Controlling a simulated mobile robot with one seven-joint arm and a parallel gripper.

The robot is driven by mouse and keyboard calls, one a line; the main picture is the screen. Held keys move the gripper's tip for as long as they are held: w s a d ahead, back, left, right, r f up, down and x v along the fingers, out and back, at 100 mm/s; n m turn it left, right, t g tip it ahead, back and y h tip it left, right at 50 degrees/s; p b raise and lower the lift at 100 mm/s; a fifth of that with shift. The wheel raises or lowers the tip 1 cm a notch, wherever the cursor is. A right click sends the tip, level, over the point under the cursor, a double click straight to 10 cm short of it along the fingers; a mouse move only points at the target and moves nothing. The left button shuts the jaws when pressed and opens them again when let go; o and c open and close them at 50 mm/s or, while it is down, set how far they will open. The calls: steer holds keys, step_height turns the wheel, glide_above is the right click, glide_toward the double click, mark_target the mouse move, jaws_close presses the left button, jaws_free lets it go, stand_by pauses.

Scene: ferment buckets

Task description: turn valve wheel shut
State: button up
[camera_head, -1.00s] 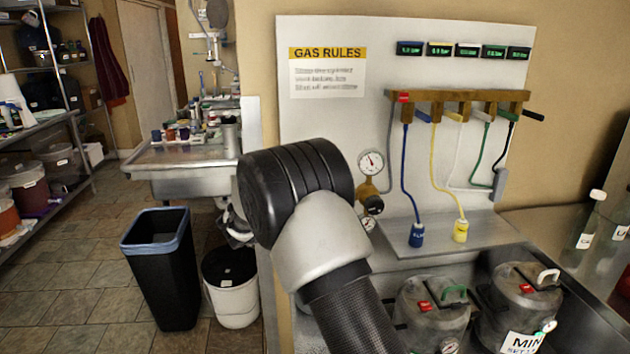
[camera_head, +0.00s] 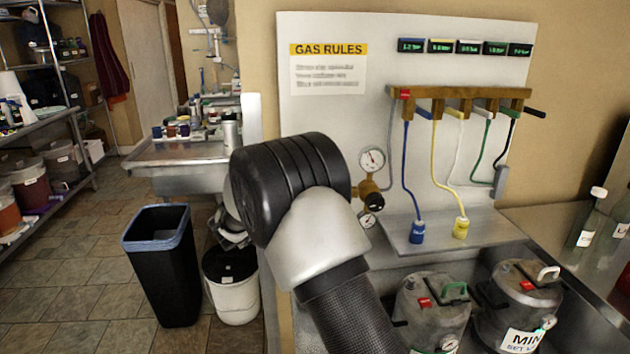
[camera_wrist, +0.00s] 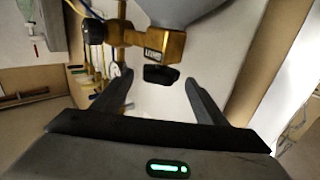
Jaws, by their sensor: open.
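In the wrist view, a brass valve body (camera_wrist: 152,43) with a small label joins a grey rounded cylinder (camera_wrist: 185,10). A small black valve wheel (camera_wrist: 160,75) sticks out from the brass body towards my gripper. My gripper (camera_wrist: 158,82) is open, with one dark finger on each side of the wheel in the picture. Background shows between the wheel and each finger, and I see no contact. How deep the wheel sits between the fingertips is unclear. In the head view, my arm hides the gripper, the wheel and the cylinder.
A larger black knob (camera_wrist: 92,31) sits left of the valve body. In the head view, a gauge (camera_head: 372,160) and black regulator knob (camera_head: 373,198) stand right of my arm, before the white panel (camera_head: 330,118). Metal buckets (camera_head: 433,312) stand lower right. A black bin (camera_head: 165,265) stands left.

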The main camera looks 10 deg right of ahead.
steer(key=v, duration=1.5)
steer(key=shift+r, duration=0.1)
steer(key=w+r+n+t+y, duration=0.25)
steer(key=w+r+y, duration=0.25)
steer(key=r, duration=0.3)
steer(key=s+r+n+y, duration=0.4)
steer(key=r+y, duration=0.3)
steer(key=y, duration=0.2)
steer(key=s+d+f+n+g, duration=0.1)
steer(key=s+d+f+g, duration=0.3)
steer(key=s, duration=0.7)
steer(key=s+d+f+n+g+h, duration=0.15)
steer(key=s+d+f, duration=0.35)
steer(key=s, duration=0.7)
steer(key=s+d+f+g, duration=0.35)
steer(key=s+d, duration=0.35)
steer(key=s, duration=0.4)
step_height(320, 180, up, 13)
steer(key=p, duration=1.3)
steer(key=shift+w+a+r+p, duration=0.15)
steer(key=shift+a+r+p, duration=0.05)
steer(key=shift+a+p, duration=0.2)
